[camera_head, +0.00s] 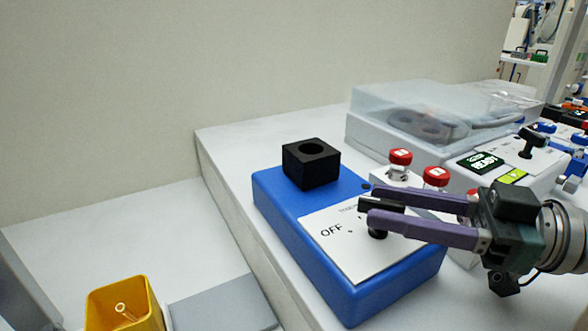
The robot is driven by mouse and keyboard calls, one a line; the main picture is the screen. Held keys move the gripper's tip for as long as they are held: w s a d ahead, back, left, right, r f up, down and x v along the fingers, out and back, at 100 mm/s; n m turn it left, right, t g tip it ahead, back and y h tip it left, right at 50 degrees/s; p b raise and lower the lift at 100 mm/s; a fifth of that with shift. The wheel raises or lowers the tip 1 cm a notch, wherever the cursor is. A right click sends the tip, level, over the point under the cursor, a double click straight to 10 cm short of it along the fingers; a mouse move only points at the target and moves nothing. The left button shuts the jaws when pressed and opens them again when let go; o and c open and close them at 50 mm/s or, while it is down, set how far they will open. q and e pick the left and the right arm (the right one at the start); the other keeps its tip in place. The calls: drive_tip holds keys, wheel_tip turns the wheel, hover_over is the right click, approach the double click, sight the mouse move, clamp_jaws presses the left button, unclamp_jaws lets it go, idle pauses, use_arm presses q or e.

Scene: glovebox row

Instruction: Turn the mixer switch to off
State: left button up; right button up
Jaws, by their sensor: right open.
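The mixer is a blue box (283,207) with a black holed block (311,166) on its back end. A white panel (345,255) on its top reads OFF at the left; other lettering is partly covered. The black switch (377,235) stands on this panel, partly hidden by my gripper. My right gripper (373,207) reaches in from the right with two purple fingers over the panel. It is open, with a black bar that looks like the switch handle between the fingers. I cannot tell whether the fingers touch it. My left gripper is not in view.
Red-capped vials (400,157) stand just behind the mixer. A grey machine with a clear lid (415,110) and a READY display (482,162) is at the back right. A yellow cup (125,305) sits lower left beside a grey block (222,306).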

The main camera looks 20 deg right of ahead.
drive_tip(key=shift+a, duration=0.1)
clamp_jaws()
idle(0.3)
drive_tip(key=shift+f, duration=0.1)
